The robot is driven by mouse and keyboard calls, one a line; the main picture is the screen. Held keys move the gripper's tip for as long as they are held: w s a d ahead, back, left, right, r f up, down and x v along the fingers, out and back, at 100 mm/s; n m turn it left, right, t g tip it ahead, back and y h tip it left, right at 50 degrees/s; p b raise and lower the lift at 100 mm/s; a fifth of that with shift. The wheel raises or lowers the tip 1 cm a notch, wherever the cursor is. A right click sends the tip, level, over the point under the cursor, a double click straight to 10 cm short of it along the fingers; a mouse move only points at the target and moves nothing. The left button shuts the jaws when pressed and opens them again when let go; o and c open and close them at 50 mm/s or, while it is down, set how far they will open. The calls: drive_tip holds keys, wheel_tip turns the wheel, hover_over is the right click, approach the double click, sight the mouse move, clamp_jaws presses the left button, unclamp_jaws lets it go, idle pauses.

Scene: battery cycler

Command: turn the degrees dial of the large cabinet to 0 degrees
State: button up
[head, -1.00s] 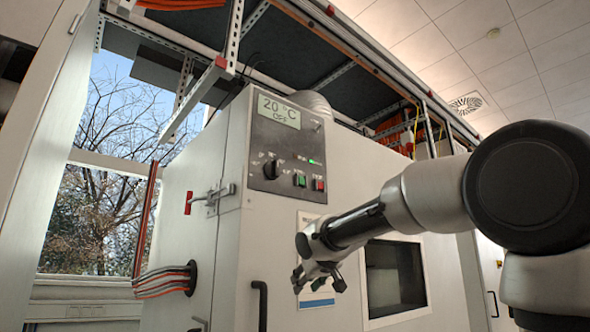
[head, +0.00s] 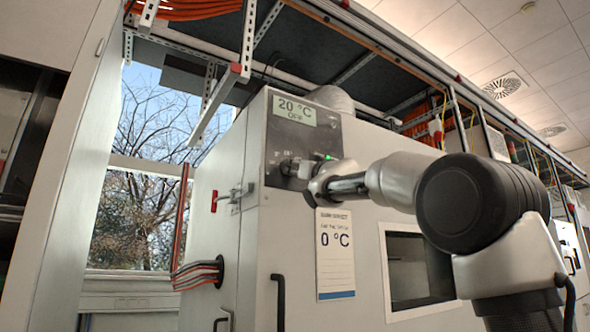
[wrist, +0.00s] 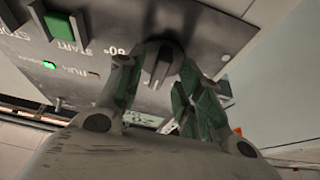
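The large cabinet (head: 252,215) has a dark control panel (head: 276,127) with a display (head: 294,110) reading 20 °C OFF. In the head view my gripper (head: 290,168) is in front of the panel and hides most of the dial. In the wrist view the dark dial (wrist: 161,62) with its raised grip bar sits between the two fingertips of my gripper (wrist: 157,68). The fingers are apart, one on each side of the dial, with a visible gap to the bar. A "60°" mark shows beside the dial.
A paper sheet (head: 335,253) reading 0 °C hangs on the cabinet below my wrist. The green START button (wrist: 59,28) and a lit green lamp (wrist: 49,65) are near the fingers.

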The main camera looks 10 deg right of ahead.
drive_tip(key=shift+w+a+r, duration=0.15)
drive_tip(key=shift+w+r, duration=0.1)
drive_tip(key=shift+w, duration=0.25)
drive_tip(key=shift+c, duration=0.4)
clamp_jaws()
drive_tip(key=shift+n, duration=0.4)
drive_tip(key=n, duration=0.1)
drive_tip(key=n+y, duration=0.1)
drive_tip(key=n+g+y, duration=0.1)
drive_tip(key=shift+w+d+n, duration=0.1)
drive_tip(key=shift+d+n, duration=0.15)
drive_tip(key=shift+n, duration=0.15)
drive_tip(key=shift+d+n+g+y, duration=0.1)
drive_tip(key=shift+n+g+y, duration=0.5)
drive_tip(key=shift+n, duration=1)
drive_tip(key=shift+n+g+y, duration=0.5)
drive_tip(key=shift+n+y, duration=0.1)
drive_tip(key=shift+n, duration=1)
drive_tip(key=shift+r, duration=0.1)
